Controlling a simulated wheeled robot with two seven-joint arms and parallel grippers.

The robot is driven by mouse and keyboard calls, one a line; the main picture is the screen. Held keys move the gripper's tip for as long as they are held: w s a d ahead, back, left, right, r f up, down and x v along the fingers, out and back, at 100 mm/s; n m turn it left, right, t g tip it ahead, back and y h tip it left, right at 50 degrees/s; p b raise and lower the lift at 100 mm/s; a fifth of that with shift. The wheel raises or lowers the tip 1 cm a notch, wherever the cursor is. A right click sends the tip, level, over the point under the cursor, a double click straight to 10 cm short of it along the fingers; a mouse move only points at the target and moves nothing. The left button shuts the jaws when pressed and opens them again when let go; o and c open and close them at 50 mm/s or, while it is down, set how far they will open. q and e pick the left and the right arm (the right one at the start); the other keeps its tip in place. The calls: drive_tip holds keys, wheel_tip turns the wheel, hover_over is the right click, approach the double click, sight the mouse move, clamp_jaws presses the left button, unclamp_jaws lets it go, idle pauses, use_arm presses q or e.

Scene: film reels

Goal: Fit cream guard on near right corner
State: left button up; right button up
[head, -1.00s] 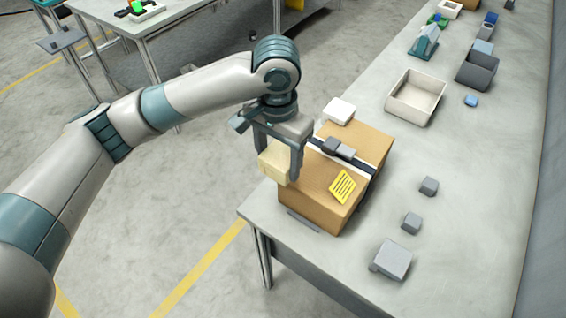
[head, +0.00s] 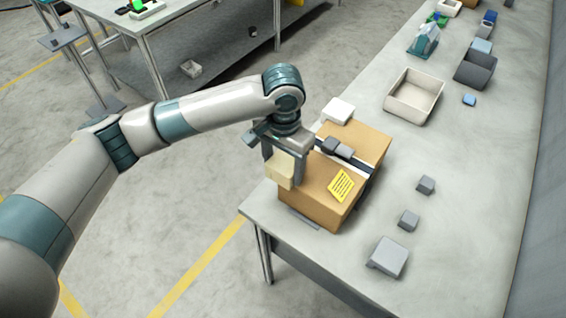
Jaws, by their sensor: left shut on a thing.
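My left gripper (head: 284,172) points down and is shut on the cream guard (head: 279,171), a pale block. It holds the guard at the left corner of the brown cardboard box (head: 318,205), close to the top edge. I cannot tell whether the guard touches the box. One finger hides part of that corner. The box has a dark strap with a grey buckle (head: 338,149) and a yellow label (head: 341,186). A white guard (head: 338,110) sits at the box's back corner. My right gripper is not in view.
The box stands on a grey table (head: 450,140), near its left edge. Several grey blocks (head: 388,257) lie to the right of the box. An open cream bin (head: 414,95) and a dark grey bin (head: 477,70) stand farther back. The table's middle is mostly clear.

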sight(283, 164)
use_arm(q)
drive_tip(key=shift+f, duration=0.1)
drive_tip(key=o, duration=1.1)
drive_tip(key=shift+f, duration=0.1)
drive_tip(key=shift+c, duration=0.2)
drive_tip(key=shift+r+b, duration=0.3)
drive_tip(key=shift+r, duration=0.2)
wheel_tip(283, 164, up, 10)
drive_tip(key=b, duration=0.3)
drive_tip(key=shift+r, duration=0.65)
